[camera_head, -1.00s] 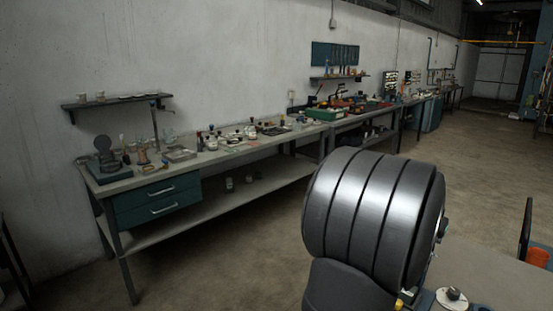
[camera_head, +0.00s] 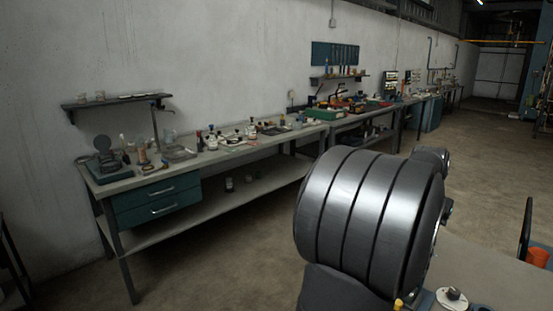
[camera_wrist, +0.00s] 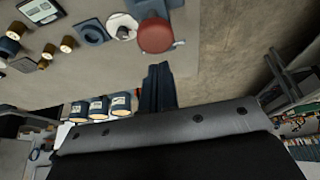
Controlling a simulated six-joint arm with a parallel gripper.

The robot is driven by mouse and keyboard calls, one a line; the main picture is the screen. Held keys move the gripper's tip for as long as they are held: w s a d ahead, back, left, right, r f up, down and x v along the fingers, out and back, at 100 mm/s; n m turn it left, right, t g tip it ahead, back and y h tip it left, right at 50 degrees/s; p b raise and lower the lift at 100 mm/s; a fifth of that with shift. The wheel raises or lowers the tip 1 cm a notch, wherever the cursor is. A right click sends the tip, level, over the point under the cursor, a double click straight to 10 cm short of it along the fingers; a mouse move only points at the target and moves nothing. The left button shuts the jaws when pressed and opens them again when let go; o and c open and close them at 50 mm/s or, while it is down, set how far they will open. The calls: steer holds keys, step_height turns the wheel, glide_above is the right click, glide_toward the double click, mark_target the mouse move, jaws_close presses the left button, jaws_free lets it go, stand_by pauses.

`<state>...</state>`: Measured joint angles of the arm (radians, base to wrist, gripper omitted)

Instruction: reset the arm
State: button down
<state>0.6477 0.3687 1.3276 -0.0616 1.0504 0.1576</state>
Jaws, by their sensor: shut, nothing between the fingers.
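My gripper (camera_wrist: 158,72) shows in the wrist view as dark fingers closed together, with nothing between them. It is beyond a wide dark part of my own wrist that fills the lower picture. The fingertips point toward a grey-beige surface (camera_wrist: 215,75), just below a round red-topped item (camera_wrist: 155,36). I cannot tell the distance. In the head view my arm fills the lower right foreground, and the gripper is hidden there.
The wrist view shows several blue labelled containers (camera_wrist: 98,108) left of the fingers and a shelf-like rack at right. In the head view, a long workbench (camera_head: 225,153) with drawers and small items runs along the wall. Open floor (camera_head: 215,255) lies before it.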

stand_by(0.3)
steer(key=shift+f, duration=1.4)
steer(key=c, duration=1.7)
jaws_free()
steer(key=shift+s+a, duration=0.2)
steer(key=shift+a, duration=0.05)
steer(key=o, duration=1.7)
steer(key=s+a+f, duration=0.3)
steer(key=s+a, duration=0.2)
steer(key=a, duration=0.1)
steer(key=shift+s+f, duration=0.35)
steer(key=shift+f, duration=0.05)
steer(key=x, duration=1)
steer(key=shift+a, duration=0.15)
steer(key=v, duration=1)
